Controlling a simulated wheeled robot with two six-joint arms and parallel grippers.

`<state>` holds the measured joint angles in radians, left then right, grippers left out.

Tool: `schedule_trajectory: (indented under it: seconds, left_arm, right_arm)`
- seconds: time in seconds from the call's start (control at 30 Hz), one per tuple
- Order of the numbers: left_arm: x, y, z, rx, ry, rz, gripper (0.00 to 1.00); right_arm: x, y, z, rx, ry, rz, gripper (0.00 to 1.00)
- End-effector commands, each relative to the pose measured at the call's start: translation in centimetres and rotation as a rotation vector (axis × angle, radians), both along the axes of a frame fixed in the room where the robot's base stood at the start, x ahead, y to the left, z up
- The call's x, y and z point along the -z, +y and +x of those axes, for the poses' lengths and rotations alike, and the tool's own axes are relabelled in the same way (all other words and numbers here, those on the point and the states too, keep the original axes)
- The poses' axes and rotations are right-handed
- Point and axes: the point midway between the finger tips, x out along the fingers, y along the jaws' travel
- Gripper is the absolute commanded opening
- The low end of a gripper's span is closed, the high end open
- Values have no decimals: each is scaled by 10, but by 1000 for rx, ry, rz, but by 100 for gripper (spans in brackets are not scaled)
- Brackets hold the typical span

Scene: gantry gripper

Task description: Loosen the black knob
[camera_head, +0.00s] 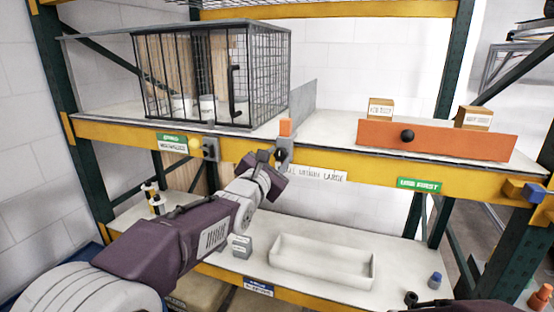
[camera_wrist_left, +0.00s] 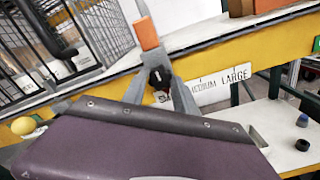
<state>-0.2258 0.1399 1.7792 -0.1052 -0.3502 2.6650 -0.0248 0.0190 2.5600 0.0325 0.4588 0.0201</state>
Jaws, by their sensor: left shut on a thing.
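The black knob (camera_wrist_left: 158,78) sits low on a grey clamp (camera_wrist_left: 146,58) with an orange block (camera_wrist_left: 148,33) at its top. The clamp stands at the front yellow beam of the upper shelf, and its orange block also shows in the head view (camera_head: 286,127). My left gripper (camera_head: 276,158) reaches up to the clamp from below left. In the left wrist view its grey fingers (camera_wrist_left: 158,88) lie on both sides of the knob, shut on it. The fingers partly hide the knob in the head view.
A wire cage (camera_head: 215,75) stands left on the upper shelf. An orange panel (camera_head: 460,142) with another dark knob (camera_head: 408,136) stands right. Below are a white tray (camera_head: 320,275), a grey box (camera_head: 241,246) and a blue-topped bottle (camera_head: 435,280).

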Motion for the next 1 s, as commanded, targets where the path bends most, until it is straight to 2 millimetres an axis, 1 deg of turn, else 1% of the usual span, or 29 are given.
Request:
schedule_trajectory:
  seconds: [0.3,0.33,0.4,0.67,0.77,0.87,1.0]
  left_arm:
    - [0,0,0,-1,2,-4,0]
    - [0,0,0,-1,2,-4,37]
    - [0,0,0,-1,2,-3,56]
    - [0,0,0,0,1,-2,56]
    - [1,1,-4,0,1,-2,56]
    - [4,5,-18,-1,-2,-3,56]
    - [4,13,-49,-1,-3,-3,56]
  right_arm:
    - [0,0,0,0,0,0,36]
    - [0,0,0,0,0,0,36]
    - [0,0,0,0,0,0,36]
    - [0,0,0,0,0,0,36]
    - [4,0,0,0,0,0,36]
    - [14,0,0,0,0,0,36]
    - [29,0,0,0,0,0,36]
